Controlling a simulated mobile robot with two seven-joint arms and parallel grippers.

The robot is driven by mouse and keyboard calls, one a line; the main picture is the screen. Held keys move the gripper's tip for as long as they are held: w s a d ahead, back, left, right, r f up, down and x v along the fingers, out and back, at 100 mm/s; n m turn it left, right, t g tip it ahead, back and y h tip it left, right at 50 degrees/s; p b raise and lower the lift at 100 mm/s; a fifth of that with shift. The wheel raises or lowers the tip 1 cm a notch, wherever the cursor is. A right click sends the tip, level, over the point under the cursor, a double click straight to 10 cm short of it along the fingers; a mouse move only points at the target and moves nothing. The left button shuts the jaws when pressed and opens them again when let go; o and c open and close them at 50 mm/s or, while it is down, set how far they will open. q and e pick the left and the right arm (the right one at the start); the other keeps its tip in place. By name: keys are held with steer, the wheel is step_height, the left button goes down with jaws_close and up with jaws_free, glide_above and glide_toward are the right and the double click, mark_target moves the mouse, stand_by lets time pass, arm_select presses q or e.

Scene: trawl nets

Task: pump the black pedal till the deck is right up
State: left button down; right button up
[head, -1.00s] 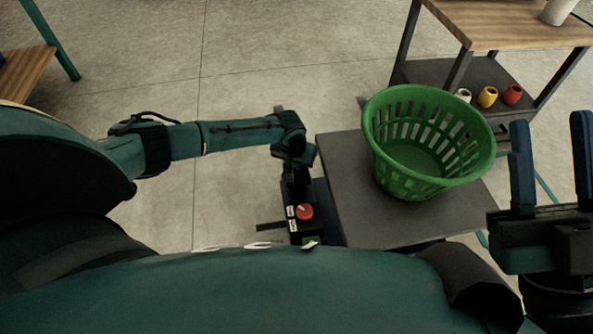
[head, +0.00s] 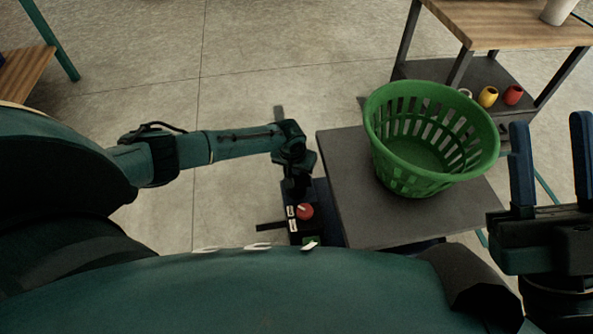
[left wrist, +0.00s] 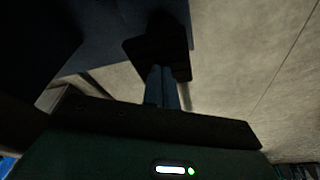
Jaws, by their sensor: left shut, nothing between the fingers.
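The deck (head: 345,185) is a flat dark grey platform of a lift, with a green slatted basket (head: 432,140) standing on it. My left gripper (head: 296,186) points down beside the deck's left edge, behind the control box. In the left wrist view its shut, empty fingers (left wrist: 161,72) reach the dark plate of the black pedal (left wrist: 150,45). I cannot tell whether they press on it. My right gripper (head: 550,120) is open and empty at the right edge.
A black box with a red knob (head: 305,211) and a green button (head: 310,240) stands at the deck's near left. A wooden-topped table (head: 505,25) at the upper right has white, yellow (head: 488,96) and red (head: 513,94) items on its shelf.

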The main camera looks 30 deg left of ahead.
arm_select(q)
steer(key=shift+s+f, duration=0.1)
steer(key=shift+f, duration=1.2)
step_height(320, 180, up, 5)
steer(key=p, duration=0.4)
steer(key=shift+f+p, duration=0.2)
steer(key=shift+p, duration=0.2)
steer(key=shift+f+b, duration=1.95)
steer(key=shift+f, duration=0.35)
step_height(320, 180, up, 5)
steer(key=p, duration=0.5)
steer(key=shift+f, duration=0.3)
